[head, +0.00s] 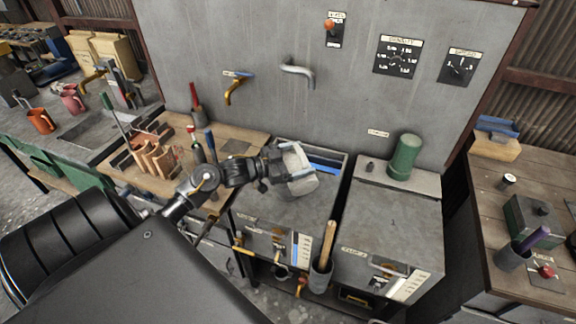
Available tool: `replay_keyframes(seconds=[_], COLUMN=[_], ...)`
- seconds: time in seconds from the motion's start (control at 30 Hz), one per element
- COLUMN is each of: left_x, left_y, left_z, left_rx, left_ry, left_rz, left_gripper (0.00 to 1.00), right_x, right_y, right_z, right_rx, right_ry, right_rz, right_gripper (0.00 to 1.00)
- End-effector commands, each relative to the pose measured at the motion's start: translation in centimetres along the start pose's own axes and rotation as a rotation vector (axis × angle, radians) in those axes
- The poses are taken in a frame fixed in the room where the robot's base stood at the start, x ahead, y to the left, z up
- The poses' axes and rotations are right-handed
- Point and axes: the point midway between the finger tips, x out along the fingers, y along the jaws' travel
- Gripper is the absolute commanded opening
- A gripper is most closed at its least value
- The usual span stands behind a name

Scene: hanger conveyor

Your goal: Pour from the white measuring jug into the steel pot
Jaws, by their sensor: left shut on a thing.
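The white measuring jug (302,182) is in my left gripper (281,168). The gripper is shut on it and holds it over the left grey cabinet, near the back wall. The jug looks tilted, but its mouth and contents are hard to make out. Part of the jug is hidden behind the gripper fingers. I cannot pick out the steel pot with certainty in the head view. My right gripper is not in view.
The left grey cabinet (268,207) has an open blue-edged recess at its back. A green cylinder (404,157) stands on the right grey cabinet (390,222). A grey cup (321,277) with a wooden handle is in front. Pipes (298,72) stick out of the wall.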

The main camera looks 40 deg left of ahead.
Motion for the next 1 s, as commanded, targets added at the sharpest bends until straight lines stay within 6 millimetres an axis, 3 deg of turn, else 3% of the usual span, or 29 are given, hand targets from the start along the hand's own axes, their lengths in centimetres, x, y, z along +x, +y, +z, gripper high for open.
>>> replay_keyframes(seconds=[0.17,0.43,0.73,1.0], left_x=[-0.1,0.0,0.0,-0.1], left_y=[1.6,1.7,3.6,3.9], left_z=[-0.7,-0.7,-0.5,-1.0], left_rx=[0.17,0.186,0.529,0.617], left_ry=[0.0,0.0,0.0,-0.002], left_rz=[-0.011,-0.012,-0.032,-0.039], left_gripper=[0.45,0.45,0.45,0.45], right_x=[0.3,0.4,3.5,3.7], right_y=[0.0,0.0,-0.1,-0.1], right_z=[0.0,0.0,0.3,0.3], right_rx=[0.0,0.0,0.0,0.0], right_ry=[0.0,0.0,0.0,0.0], right_rz=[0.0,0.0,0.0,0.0], right_gripper=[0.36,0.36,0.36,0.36])
